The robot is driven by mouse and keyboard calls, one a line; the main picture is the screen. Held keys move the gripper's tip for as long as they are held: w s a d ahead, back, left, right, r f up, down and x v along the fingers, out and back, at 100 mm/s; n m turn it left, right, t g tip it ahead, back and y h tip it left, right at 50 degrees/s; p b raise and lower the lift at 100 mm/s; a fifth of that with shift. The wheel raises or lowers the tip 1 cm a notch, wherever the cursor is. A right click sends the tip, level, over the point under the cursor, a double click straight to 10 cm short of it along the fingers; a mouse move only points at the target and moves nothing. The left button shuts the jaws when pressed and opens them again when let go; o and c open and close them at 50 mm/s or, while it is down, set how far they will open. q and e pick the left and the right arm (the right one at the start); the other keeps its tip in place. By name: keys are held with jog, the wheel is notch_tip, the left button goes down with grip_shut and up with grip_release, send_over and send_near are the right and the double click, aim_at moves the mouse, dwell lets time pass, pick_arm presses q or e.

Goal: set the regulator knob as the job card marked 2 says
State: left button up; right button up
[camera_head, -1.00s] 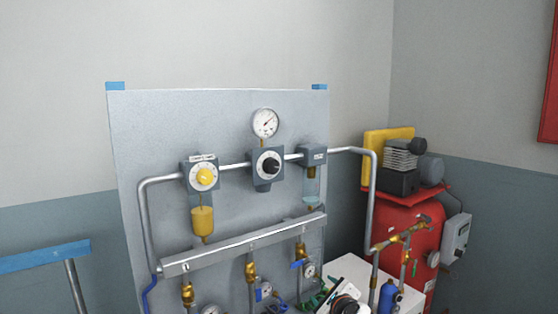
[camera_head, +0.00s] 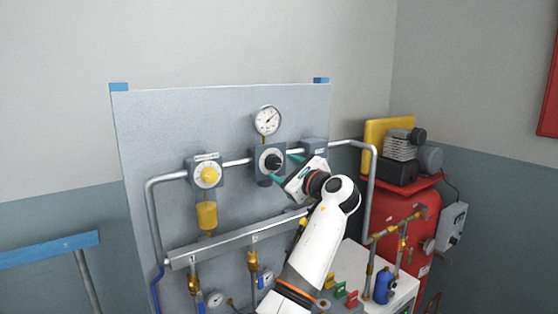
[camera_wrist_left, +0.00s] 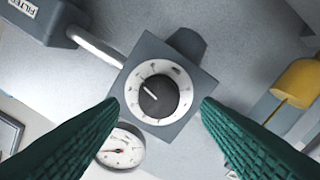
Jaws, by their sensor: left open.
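The regulator's black knob (camera_head: 272,162) sits at the centre of a white dial on a grey square block, below a round pressure gauge (camera_head: 267,120). In the left wrist view the knob (camera_wrist_left: 158,97) has a white pointer line aimed at the upper left of the picture; the dial marks are too small to read. My left gripper (camera_head: 287,168) is open in front of the regulator. In the left wrist view its green fingers (camera_wrist_left: 160,112) stand either side of the dial, apart from the knob. My right gripper and the job card marked 2 do not show.
Left of the regulator is a unit with a yellow knob (camera_head: 208,174). The filter block (camera_wrist_left: 36,18) is on the other side, joined by pipe. A manifold bar (camera_head: 235,238) with brass valves runs below. A red tank (camera_head: 408,220) with a compressor stands at right.

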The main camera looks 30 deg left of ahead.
aim_at(276, 165)
pick_arm(q)
jog(key=shift+p+x, duration=0.35)
jog(key=shift+x, duration=1.25)
jog(key=shift+d, duration=0.1)
jog(key=shift+w, duration=0.1)
jog(key=c, duration=1)
jog(key=shift+f, duration=0.1)
